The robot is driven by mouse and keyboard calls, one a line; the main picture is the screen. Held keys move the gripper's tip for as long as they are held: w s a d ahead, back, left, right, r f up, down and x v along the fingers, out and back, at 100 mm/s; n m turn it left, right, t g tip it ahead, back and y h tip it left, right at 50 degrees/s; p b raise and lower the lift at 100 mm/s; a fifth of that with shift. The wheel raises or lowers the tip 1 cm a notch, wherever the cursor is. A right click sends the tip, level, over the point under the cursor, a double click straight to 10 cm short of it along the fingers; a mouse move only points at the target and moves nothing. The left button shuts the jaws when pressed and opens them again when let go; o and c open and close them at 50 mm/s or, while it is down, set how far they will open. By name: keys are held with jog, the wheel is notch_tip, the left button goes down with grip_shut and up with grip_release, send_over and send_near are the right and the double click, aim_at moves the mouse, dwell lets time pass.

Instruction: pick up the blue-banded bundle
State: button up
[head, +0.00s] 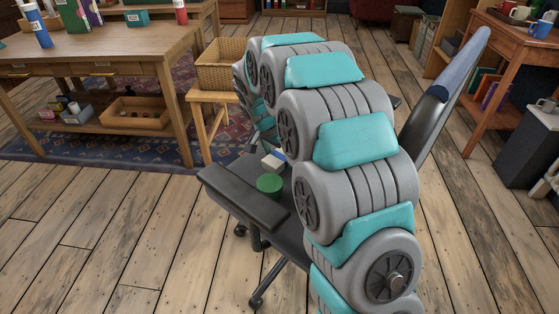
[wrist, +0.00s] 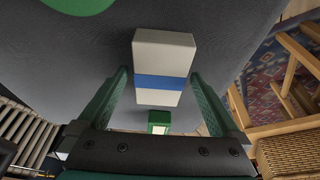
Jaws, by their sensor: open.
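The blue-banded bundle (wrist: 163,52) is a pale block with a blue band around its middle. It lies on the dark seat of an office chair, and shows small in the head view (head: 273,162), partly hidden by my arm. My gripper (wrist: 159,74) is open, with one green finger on each side of the bundle's lower end in the wrist view. The fingers do not appear to press on it. In the head view my gripper is hidden behind my arm.
A green round thing (head: 269,184) lies on the seat near the bundle. The chair's armrest (head: 243,196) runs along the near side. A wicker basket (head: 221,65) on a wooden stool stands behind. A wooden table (head: 110,48) is at left, a desk (head: 515,38) at right.

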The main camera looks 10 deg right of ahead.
dwell(0.4)
jog(key=shift+f, duration=0.1)
jog(key=c, duration=1.4)
